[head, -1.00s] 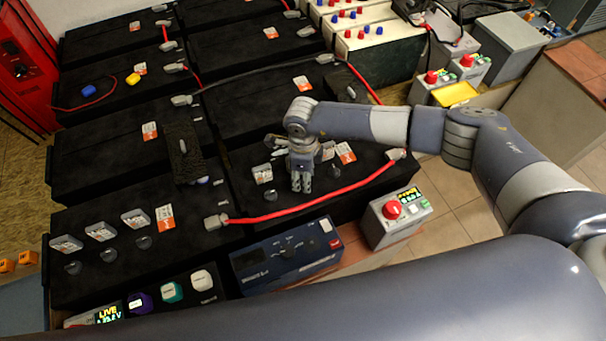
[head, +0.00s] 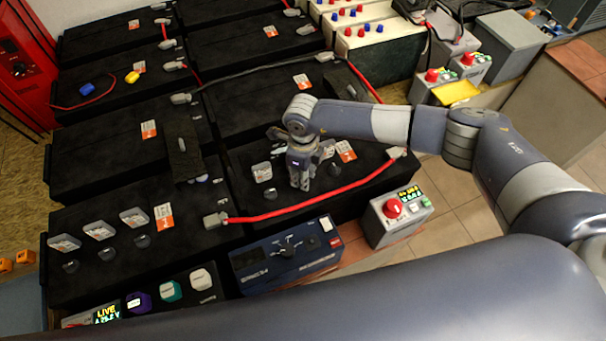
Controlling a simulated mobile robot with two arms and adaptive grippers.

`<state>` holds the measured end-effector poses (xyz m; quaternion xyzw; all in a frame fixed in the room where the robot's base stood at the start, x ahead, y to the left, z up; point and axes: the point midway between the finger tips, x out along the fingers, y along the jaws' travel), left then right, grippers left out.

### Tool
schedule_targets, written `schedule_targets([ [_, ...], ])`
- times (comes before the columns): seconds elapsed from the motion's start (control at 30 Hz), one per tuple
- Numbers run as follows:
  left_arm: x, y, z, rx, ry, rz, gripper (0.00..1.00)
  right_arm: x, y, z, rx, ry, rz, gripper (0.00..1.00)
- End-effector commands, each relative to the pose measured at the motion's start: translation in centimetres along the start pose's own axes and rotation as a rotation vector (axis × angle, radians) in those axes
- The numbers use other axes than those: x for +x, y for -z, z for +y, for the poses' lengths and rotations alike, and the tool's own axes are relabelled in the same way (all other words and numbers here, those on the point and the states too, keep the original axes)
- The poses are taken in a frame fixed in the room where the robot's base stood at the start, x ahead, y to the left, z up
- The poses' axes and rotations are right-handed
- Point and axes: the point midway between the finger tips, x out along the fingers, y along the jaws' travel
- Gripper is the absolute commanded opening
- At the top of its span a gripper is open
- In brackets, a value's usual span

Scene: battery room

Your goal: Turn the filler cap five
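My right gripper (head: 300,183) points down over the front right black battery (head: 245,207), its arm coming in from the right. Its fingertips are at the battery top, between two tilted label plates (head: 262,172). The cap under it is hidden by the fingers, so I cannot tell whether they grip it. A dark round filler cap (head: 270,194) shows just left of the gripper. More dark caps (head: 142,241) stand in front of label plates (head: 133,217) on the front left battery. The plate numbers are too small to read. My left gripper is out of view.
A red cable (head: 310,205) runs across the battery just in front of the gripper. A blue instrument box (head: 286,256) and a grey box with a red button (head: 396,215) stand in front. A black strap-like piece (head: 183,150) lies on the left batteries.

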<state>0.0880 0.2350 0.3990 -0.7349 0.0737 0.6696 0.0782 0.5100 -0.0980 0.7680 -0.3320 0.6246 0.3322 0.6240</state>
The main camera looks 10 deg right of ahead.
Motion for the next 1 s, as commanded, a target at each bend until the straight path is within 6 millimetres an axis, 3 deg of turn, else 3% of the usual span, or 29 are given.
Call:
schedule_targets([
  [0.6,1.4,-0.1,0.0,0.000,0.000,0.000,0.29,0.0,-0.1,-0.1,0.556,0.000,-0.003,0.03],
  [1.0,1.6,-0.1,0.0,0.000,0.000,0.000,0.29,-0.1,-0.1,-0.1,0.762,0.001,-0.003,0.03],
])
